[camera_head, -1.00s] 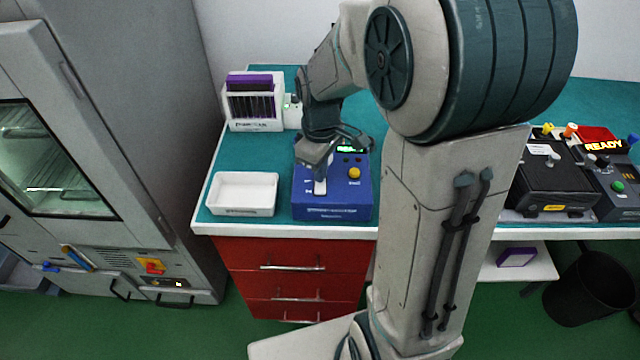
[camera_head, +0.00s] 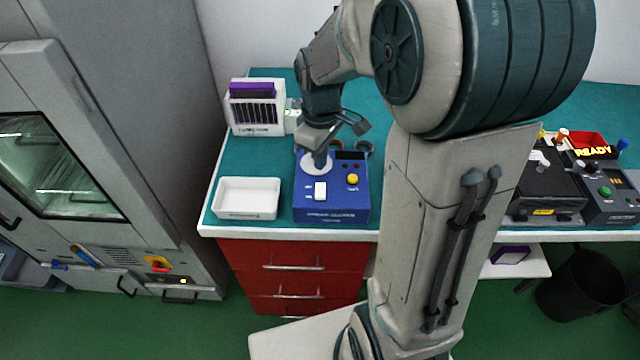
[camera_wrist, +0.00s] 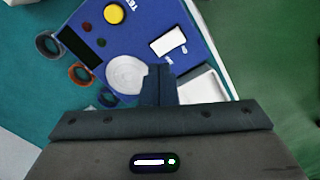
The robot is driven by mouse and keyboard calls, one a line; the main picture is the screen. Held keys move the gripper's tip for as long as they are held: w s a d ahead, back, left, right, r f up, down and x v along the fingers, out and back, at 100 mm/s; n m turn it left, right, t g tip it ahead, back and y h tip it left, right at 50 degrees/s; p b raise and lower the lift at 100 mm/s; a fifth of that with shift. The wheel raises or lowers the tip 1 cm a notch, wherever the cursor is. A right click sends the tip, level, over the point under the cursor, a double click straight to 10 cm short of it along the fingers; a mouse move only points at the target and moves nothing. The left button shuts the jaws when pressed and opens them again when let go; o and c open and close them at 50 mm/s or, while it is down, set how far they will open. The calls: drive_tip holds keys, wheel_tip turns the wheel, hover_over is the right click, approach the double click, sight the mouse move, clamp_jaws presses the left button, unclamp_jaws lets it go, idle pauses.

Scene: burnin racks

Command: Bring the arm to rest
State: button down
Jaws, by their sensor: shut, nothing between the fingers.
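My gripper (camera_head: 321,160) is over the back part of the blue box (camera_head: 332,207) on the bench. The box carries a round pale disc, a white rocker switch (camera_head: 320,191) and a yellow button (camera_head: 352,179). In the wrist view, my gripper (camera_wrist: 158,72) is shut and empty, with its fingertips in front of the pale disc (camera_wrist: 125,75). I cannot tell whether the fingertips touch the box.
A white tray (camera_head: 246,214) sits left of the box, and a white rack with purple-edged boards (camera_head: 256,112) stands behind it. A grey cabinet (camera_head: 150,120) stands at the left. Black devices (camera_head: 545,185) are at the right. Teal bench top is bare behind the tray.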

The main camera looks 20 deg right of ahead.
drive_tip(key=shift+r, duration=0.35)
idle(0.3)
drive_tip(key=s+r+m+t, duration=0.1)
drive_tip(key=s+r+m, duration=0.2)
drive_tip(key=s, duration=0.4)
drive_tip(key=s+r+m+t, duration=0.2)
drive_tip(key=s+r+m, duration=0.1)
drive_tip(key=s+m, duration=0.2)
drive_tip(key=shift+s+a+r, duration=0.15)
drive_tip(key=shift+s+r, duration=0.2)
drive_tip(key=shift+s, duration=0.9)
